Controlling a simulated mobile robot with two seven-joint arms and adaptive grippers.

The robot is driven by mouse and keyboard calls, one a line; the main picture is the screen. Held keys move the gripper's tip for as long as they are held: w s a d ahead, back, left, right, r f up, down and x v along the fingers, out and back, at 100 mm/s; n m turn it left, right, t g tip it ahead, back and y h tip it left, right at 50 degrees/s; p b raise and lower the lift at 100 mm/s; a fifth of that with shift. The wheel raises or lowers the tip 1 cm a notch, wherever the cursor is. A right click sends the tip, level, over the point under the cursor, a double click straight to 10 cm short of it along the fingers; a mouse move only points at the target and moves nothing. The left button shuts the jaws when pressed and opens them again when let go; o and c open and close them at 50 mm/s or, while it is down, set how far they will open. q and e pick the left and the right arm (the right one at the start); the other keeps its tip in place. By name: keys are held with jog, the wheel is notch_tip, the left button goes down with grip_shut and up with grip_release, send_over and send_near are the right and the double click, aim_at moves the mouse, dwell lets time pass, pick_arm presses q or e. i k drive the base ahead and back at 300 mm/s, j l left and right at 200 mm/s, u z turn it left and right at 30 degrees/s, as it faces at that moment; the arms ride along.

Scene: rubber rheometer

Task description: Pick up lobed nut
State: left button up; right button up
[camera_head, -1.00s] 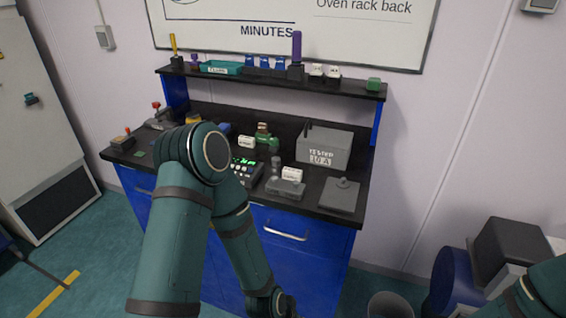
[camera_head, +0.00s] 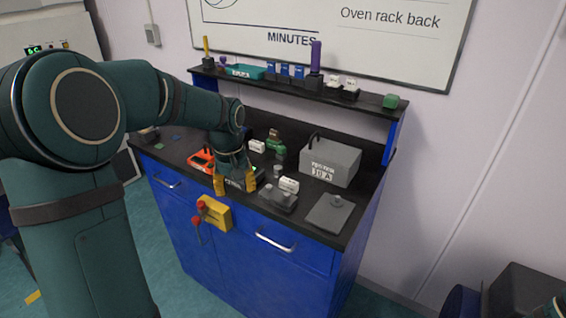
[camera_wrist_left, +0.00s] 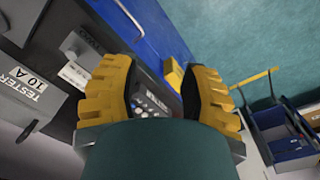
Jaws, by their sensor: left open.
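I cannot tell for certain which thing is the lobed nut; the small parts on the bench and shelf are too small to make out. My left gripper (camera_head: 235,183) points down over the front edge of the bench, its yellow fingers spread apart with nothing between them. In the left wrist view the open fingers (camera_wrist_left: 160,78) frame a dark keypad device (camera_wrist_left: 149,105), which lies beyond them. A grey plate with a small round knob (camera_head: 330,212) lies at the bench's right end.
A grey tester box (camera_head: 331,163) stands at the back right of the black bench. A grey block (camera_head: 278,199) and white box (camera_head: 289,184) lie right of the gripper. A yellow box with red knobs (camera_head: 214,213) is on the cabinet front. The raised shelf (camera_head: 300,88) holds several small items.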

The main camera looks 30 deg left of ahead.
aim_at(278, 169)
jog(key=i, duration=0.85)
